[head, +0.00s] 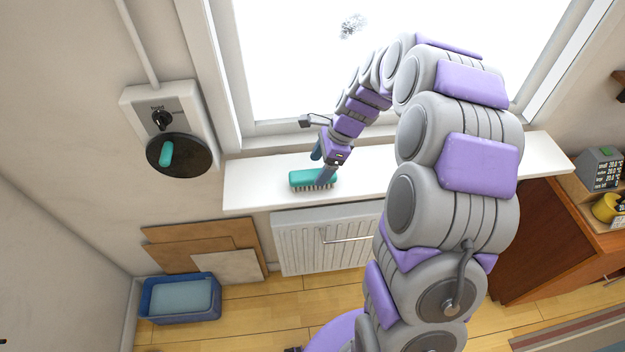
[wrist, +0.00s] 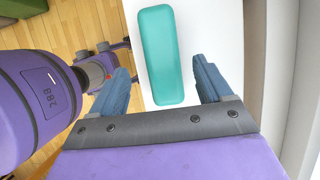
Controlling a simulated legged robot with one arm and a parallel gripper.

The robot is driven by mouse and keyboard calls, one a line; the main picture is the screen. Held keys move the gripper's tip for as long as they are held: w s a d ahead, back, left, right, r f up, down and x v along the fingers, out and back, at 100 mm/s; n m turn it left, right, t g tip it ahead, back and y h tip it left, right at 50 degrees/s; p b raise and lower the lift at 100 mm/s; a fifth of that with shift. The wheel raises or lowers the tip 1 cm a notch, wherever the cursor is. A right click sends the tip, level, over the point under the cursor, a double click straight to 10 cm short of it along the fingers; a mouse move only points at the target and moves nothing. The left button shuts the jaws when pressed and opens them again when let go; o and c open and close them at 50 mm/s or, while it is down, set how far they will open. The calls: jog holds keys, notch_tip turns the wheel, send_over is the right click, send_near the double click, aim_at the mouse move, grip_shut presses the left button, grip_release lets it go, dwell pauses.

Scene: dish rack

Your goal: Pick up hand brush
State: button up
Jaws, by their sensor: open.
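The hand brush (head: 313,178) has a teal back and bristles pointing down. It lies on the white window sill (head: 262,186). In the wrist view the teal brush back (wrist: 161,55) runs lengthwise away from me, its near end between the two blue fingers. My gripper (head: 320,166) is at the brush from above. In the wrist view my gripper (wrist: 165,82) is open, with a finger on each side of the brush and a gap showing on both sides. Part of the brush is hidden behind a finger in the head view.
A window frame (head: 222,75) rises behind the sill. A white radiator (head: 325,243) is below it. A wall dial with a round black plate (head: 190,155) is at left. A blue bin (head: 180,312) stands on the floor, and a wooden cabinet (head: 535,240) is at right.

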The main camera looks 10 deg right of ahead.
aim_at(315, 173)
jog(key=shift+w+b+x, duration=0.2)
jog(key=shift+b+x, duration=0.45)
jog(key=shift+x, duration=2.2)
jog(key=shift+d, duration=0.15)
jog(key=shift+c, duration=0.4)
jog(key=c, duration=1)
jog(key=shift+r+p, duration=0.5)
jog(key=shift+r, duration=1.25)
jog(key=shift+s+r, duration=0.15)
jog(key=shift+s, duration=0.05)
jog(key=s+r+p, duration=0.1)
jog(key=s, duration=1.4)
jog(key=shift+s+p, duration=0.3)
jog(key=shift+p, duration=0.05)
